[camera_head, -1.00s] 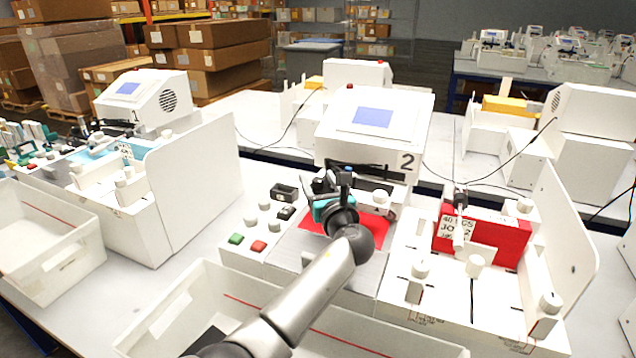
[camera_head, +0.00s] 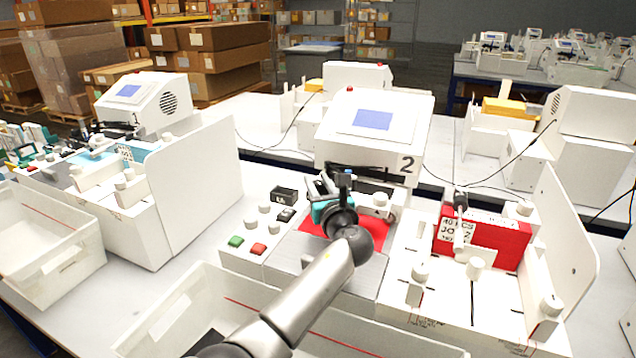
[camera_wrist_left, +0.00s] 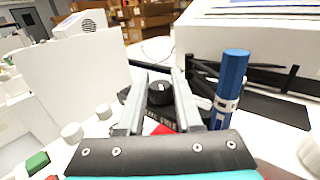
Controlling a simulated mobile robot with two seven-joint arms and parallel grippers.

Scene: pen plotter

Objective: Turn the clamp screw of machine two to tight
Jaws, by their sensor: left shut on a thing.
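Machine two (camera_head: 385,150), a white unit with a blue screen and a "2" on its front, stands mid-picture in the head view. My left gripper (camera_head: 333,188) reaches over its red bed (camera_head: 312,224), just below the front of the housing. In the left wrist view its two grey fingers (camera_wrist_left: 160,88) are closed on a round black knob, which I take for the clamp screw (camera_wrist_left: 160,93). A label beneath the knob is partly hidden. A blue pen (camera_wrist_left: 232,85) stands upright to the right of the fingers. My right gripper is not in view.
Green (camera_head: 236,240) and red (camera_head: 259,248) buttons sit left of the bed. A white bin (camera_head: 190,310) stands in front. Machine one (camera_head: 140,100) stands left.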

